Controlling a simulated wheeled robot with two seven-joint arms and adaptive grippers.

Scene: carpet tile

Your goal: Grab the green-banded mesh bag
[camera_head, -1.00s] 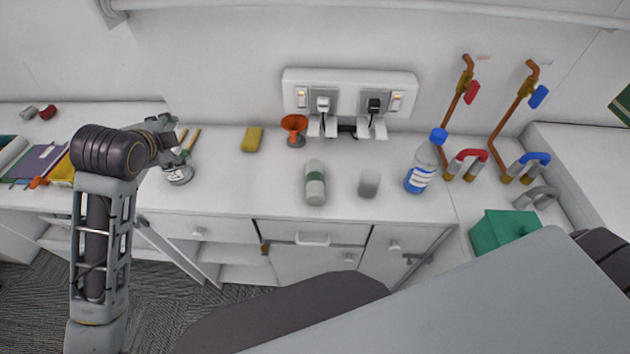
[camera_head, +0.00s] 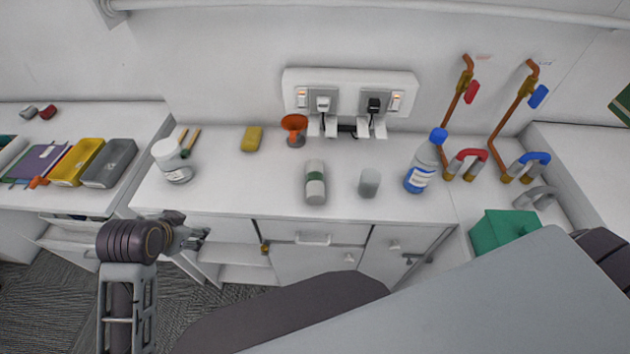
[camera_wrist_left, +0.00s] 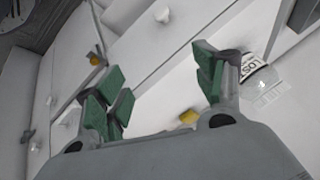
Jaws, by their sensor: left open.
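The green-banded mesh bag (camera_head: 315,184) appears to be the small pale grey roll with a green band on the white counter, below the wall sockets. It stands apart from other items. My left gripper (camera_head: 203,236) is in front of the counter's front edge, lower left of the bag and well apart from it. In the left wrist view the left gripper (camera_wrist_left: 160,98) is open, its green-padded fingers apart with nothing between them. I cannot make out the bag in that view. My right gripper is not in view.
A labelled jar (camera_head: 170,160) stands at the counter's left end. A yellow sponge (camera_head: 251,139), an orange funnel (camera_head: 294,127), a grey cup (camera_head: 369,183) and a blue-capped bottle (camera_head: 422,165) surround the bag. Cabinet doors hang below. Clear counter lies left of the bag.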

